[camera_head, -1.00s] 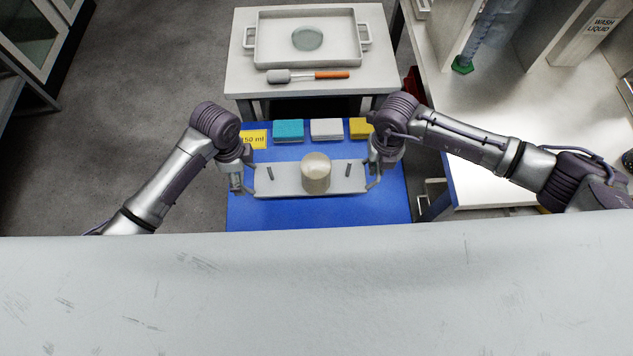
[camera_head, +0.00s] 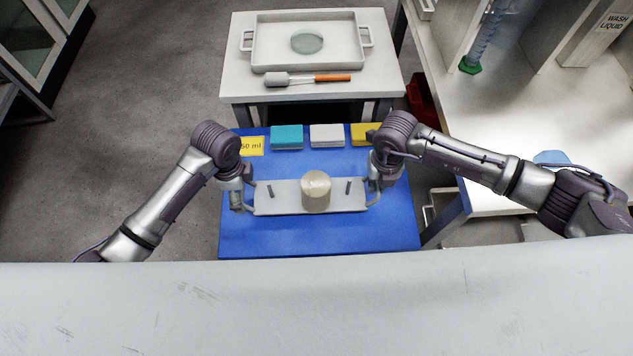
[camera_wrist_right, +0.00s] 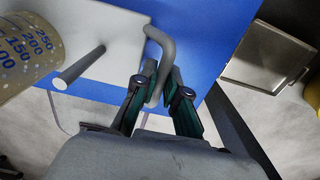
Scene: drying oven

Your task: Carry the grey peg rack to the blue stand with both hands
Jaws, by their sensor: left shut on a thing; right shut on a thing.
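The grey peg rack (camera_head: 283,203) is a flat, level board with two short pegs and a bent handle at each end. A pale cylinder (camera_head: 316,186) stands on its middle; the right wrist view shows printed volume marks on it (camera_wrist_right: 27,52). My left gripper (camera_head: 240,203) is shut on the left handle. My right gripper (camera_head: 374,192) is shut on the right handle (camera_wrist_right: 160,60), which runs between its fingers in the right wrist view. The rack is over the blue stand (camera_head: 310,242); I cannot tell whether it touches it.
Teal (camera_head: 287,137), white (camera_head: 327,136) and yellow (camera_head: 365,134) blocks and a "50 ml" label (camera_head: 251,146) line the stand's back edge. Behind is a white table (camera_head: 235,90) with a tray (camera_head: 262,58) and an orange-handled tool (camera_head: 310,79). A counter (camera_head: 500,130) stands at right.

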